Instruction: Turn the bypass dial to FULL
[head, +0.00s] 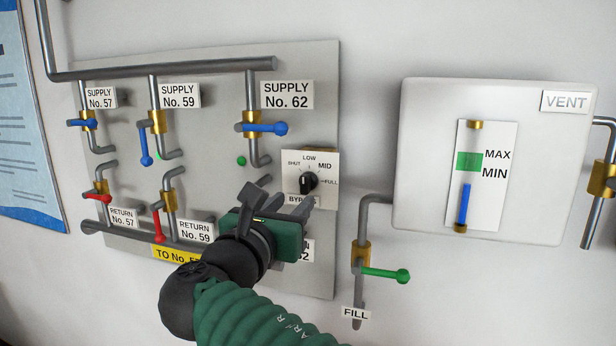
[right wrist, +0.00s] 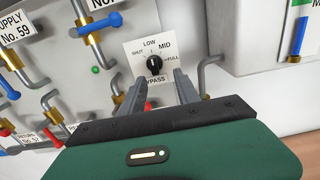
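The bypass dial (head: 308,183) is a black knob on a white plate marked SHUT, LOW, MID and FULL, fixed to the grey panel. It also shows in the right wrist view (right wrist: 154,65). Its pointer seems to be roughly upward, but the exact setting is too small to tell. My right gripper (head: 285,197) is just below and left of the dial in the head view. In the right wrist view its two fingers (right wrist: 160,84) are spread and empty, below the dial and apart from it. The fingers partly cover the BYPASS label. My left gripper is not in view.
Blue supply valve handles (head: 266,128) and red return handles (head: 159,226) stick out of the panel around the dial. A green fill handle (head: 388,274) and a white gauge box (head: 420,150) are to the right.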

